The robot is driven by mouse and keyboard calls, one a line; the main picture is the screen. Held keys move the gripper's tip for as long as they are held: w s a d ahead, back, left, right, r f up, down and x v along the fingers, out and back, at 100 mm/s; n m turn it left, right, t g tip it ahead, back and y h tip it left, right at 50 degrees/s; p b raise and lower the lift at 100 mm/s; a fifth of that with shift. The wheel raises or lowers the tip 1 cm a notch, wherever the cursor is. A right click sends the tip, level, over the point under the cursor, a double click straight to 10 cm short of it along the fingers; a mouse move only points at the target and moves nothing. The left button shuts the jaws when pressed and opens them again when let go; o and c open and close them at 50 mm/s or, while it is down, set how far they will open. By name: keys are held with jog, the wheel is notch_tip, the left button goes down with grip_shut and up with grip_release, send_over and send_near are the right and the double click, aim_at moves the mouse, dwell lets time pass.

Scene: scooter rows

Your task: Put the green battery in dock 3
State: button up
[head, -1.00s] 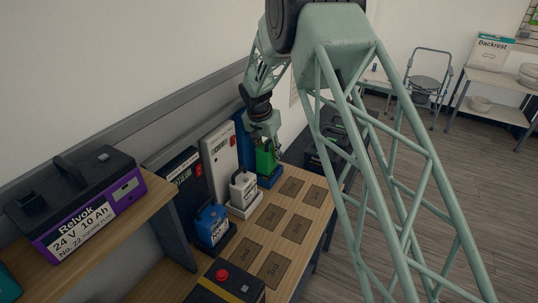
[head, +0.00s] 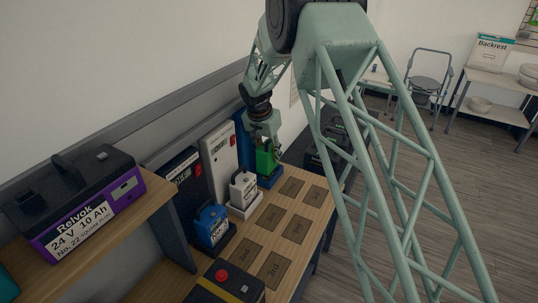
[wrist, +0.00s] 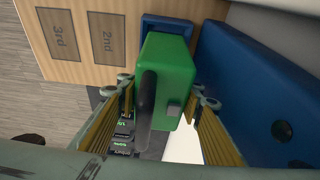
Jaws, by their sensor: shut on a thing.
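The green battery (head: 265,159) is in my gripper (head: 266,140), at the blue dock (head: 271,180) at the far end of the dock row. In the wrist view, the gripper's fingers (wrist: 166,92) are on both sides of the green battery (wrist: 170,75), near its dark handle. The battery's lower end is at the blue dock's base (wrist: 165,24); I cannot tell whether it is fully seated. The blue dock's tall back panel (wrist: 260,90) stands close beside the battery. No dock number is clearly readable.
A white battery (head: 243,186) sits in the white dock (head: 219,150), and a blue battery (head: 212,225) in the black dock (head: 183,180). Marked dark pads (head: 270,219) lie bare on the wooden bench. A purple-and-black battery (head: 80,200) is on a nearer shelf.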

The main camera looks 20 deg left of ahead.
aim_at(266, 147)
jog(key=shift+f+b, duration=1.2)
jog(key=shift+f, duration=0.35)
dwell(2.0)
jog(key=o, duration=1.6)
jog(key=shift+o, duration=0.2)
jog(key=shift+f, duration=0.15)
jog(key=shift+v, duration=6.1)
jog(key=shift+d, duration=0.1)
jog(key=p+v, duration=0.2)
jog(key=v, duration=0.7)
